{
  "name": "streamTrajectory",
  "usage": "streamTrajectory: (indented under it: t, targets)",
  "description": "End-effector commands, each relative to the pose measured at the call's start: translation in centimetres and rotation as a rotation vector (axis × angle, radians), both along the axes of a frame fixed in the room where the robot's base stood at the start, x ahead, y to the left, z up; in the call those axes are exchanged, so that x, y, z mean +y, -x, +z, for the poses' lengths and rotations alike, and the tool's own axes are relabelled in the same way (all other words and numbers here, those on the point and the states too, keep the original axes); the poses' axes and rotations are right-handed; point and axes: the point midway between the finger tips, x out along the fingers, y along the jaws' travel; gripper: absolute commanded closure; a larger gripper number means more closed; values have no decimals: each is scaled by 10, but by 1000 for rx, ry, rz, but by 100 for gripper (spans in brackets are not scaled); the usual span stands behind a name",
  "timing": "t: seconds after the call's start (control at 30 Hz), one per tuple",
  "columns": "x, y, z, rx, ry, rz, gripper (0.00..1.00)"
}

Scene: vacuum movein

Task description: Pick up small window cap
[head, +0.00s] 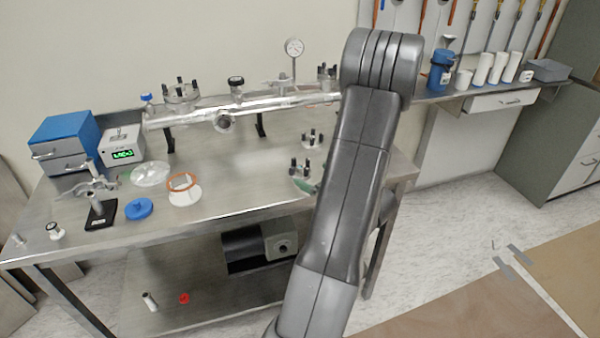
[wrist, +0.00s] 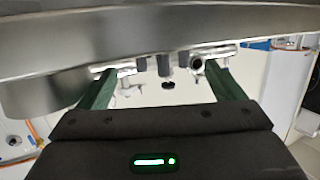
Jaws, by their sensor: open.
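No part is clearly labelled as the small window cap. Two small metal caps with black knobs, a rear one (head: 312,138) and a front one (head: 301,171), lie on the right of the steel bench (head: 235,165); I cannot tell which is meant. My arm partly covers the front one. My gripper (wrist: 162,72) shows in the wrist view with its two green fingers spread and nothing between them. A metal tube (wrist: 130,66) and a dark knob (wrist: 168,85) show beyond the fingers. In the head view my gripper is hidden.
A blue disc (head: 139,208), an orange ring (head: 183,181) and a blue drawer box (head: 62,140) are at left. Mid-bench is clear. A large grey surface (wrist: 60,45) crosses the wrist view.

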Motion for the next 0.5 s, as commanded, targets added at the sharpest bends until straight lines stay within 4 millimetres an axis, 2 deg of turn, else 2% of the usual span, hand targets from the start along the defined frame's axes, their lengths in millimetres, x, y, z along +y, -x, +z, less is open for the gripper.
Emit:
streamTrajectory:
  t: [0.17, 0.5]
  targets:
    - [6, -6, -3, 0, 0, 1, 11]
    - [34, -35, -14, 0, 0, 2, 11]
